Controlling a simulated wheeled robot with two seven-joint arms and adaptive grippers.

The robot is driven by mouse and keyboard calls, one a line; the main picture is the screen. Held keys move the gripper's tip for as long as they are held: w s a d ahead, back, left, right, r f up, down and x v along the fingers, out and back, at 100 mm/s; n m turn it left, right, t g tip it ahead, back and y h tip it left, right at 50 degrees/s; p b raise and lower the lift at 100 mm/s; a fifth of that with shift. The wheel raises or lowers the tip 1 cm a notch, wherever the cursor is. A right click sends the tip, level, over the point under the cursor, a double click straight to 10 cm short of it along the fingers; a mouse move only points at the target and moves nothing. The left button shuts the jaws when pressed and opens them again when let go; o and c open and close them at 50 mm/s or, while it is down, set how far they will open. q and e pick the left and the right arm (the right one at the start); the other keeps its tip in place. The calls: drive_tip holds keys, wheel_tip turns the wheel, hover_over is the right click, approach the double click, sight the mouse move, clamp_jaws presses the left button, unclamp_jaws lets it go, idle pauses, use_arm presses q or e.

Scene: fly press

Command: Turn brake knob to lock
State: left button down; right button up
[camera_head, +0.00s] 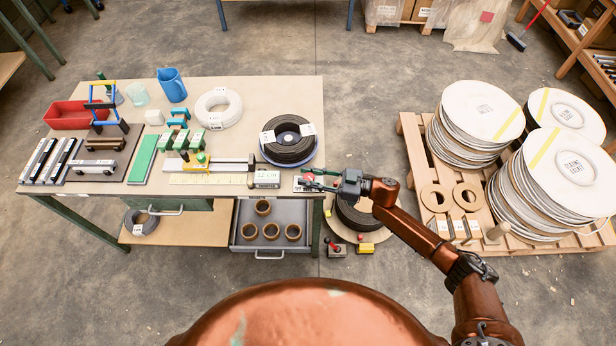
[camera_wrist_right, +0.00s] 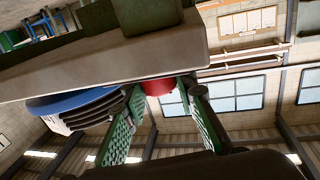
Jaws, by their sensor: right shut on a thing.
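The brake knob is a small red knob (camera_head: 308,177) at the right front edge of the workbench, beside a small white label plate. In the right wrist view the red knob (camera_wrist_right: 157,86) sits under the pale edge of the bench fixture, between two green ribbed fingers. My right gripper (camera_head: 312,182) reaches in from the right and is shut on the knob; it also shows in the right wrist view (camera_wrist_right: 162,93). The fingers hide part of the knob, and its turn angle cannot be read. My left gripper is not in view.
A black coil on a blue disc (camera_head: 288,139) stands on the workbench (camera_head: 255,95) close behind the knob. An open drawer (camera_head: 270,243) with several brown rolls sits below. A black roll (camera_head: 357,214) lies on the floor right of the bench. A pallet (camera_head: 414,140) with disc stacks stands further right.

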drive_tip(key=shift+n+g+b, duration=0.6)
drive_tip(key=shift+g, duration=0.4)
drive_tip(key=o, duration=1.2)
drive_tip(key=s+d, duration=0.1)
drive_tip(key=d, duration=1.1)
drive_tip(key=shift+s, duration=0.1)
